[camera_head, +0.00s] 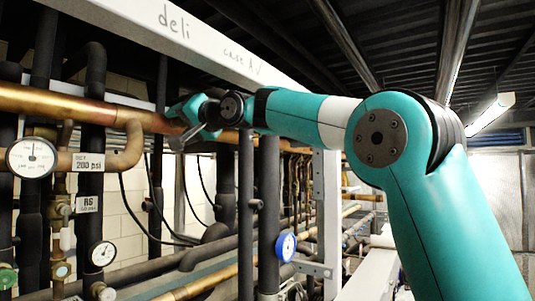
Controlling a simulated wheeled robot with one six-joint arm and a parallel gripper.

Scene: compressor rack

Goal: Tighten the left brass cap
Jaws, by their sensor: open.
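My teal arm reaches in from the right, and my gripper (190,138) is at its far end, in front of the copper pipe. Its grey fingers are small in view and look empty. No brass cap can be made out for certain. Small brass-coloured fittings (61,270) sit on the vertical pipework at the lower left, below and left of my gripper and apart from it. Whether one of them is the left brass cap I cannot tell.
A thick copper pipe (60,103) crosses the left side. A pressure gauge (32,158) hangs below it, and another gauge (102,253) sits lower. Black insulated pipes stand close together. A blue-rimmed gauge (286,245) is at lower middle. A white beam (190,35) runs overhead.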

